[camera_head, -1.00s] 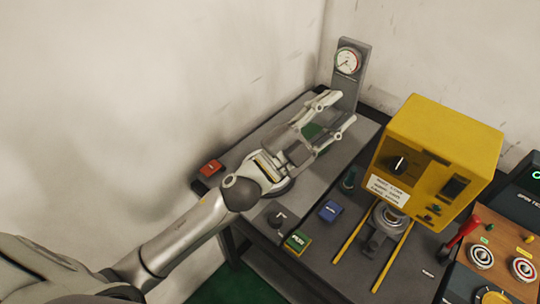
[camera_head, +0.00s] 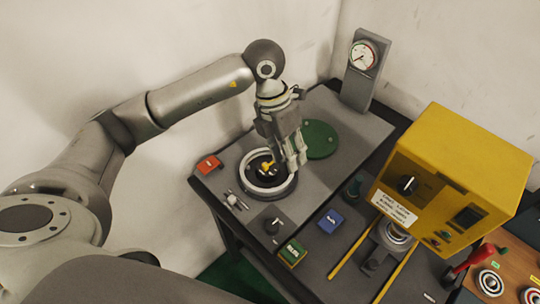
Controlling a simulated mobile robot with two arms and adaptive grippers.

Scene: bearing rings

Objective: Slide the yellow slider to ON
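My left gripper (camera_head: 291,158) points down over the grey bench, at the right side of a round white-rimmed fixture (camera_head: 262,190). Its fingers are seen nearly edge-on, so the gap between them does not show. A small yellow piece (camera_head: 267,168) shows inside the fixture, close beside the fingers; I cannot tell whether they touch it. I cannot tell for sure whether this piece is the yellow slider, and no ON label is readable. My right gripper is not in view.
A red button box (camera_head: 208,165) and small metal parts (camera_head: 235,200) lie left of the fixture. A green disc (camera_head: 319,139) and gauge post (camera_head: 359,76) stand behind.

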